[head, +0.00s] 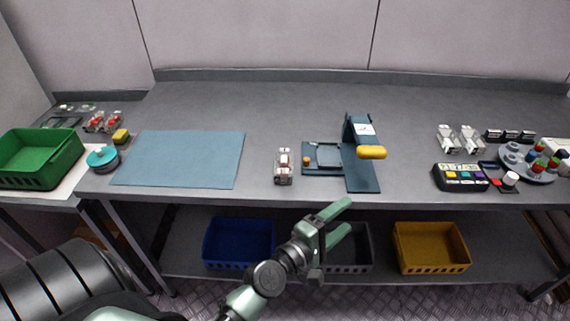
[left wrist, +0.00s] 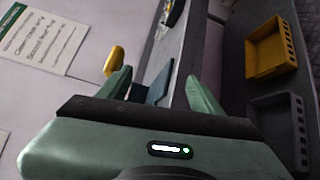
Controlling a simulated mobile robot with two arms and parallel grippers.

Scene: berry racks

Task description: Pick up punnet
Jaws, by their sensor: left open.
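In the head view two small red-topped punnets (head: 102,122) sit on the bench at the far left, between the green crate and the blue mat. A small pale item with a dark red top (head: 283,166) stands near the bench's front edge, right of the mat; I cannot tell whether it is a punnet. My left gripper (head: 341,222) is open and empty, in front of the bench edge and below and right of that item. The left wrist view also shows its two green fingers (left wrist: 162,88) spread apart with nothing between them. My right gripper is not in view.
A dark blue stand with a yellow handle (head: 371,152) is right of centre. A green crate (head: 70,150) is at left; blue (head: 240,262) and yellow (head: 432,265) bins sit on the lower shelf. The blue mat (head: 180,158) is bare.

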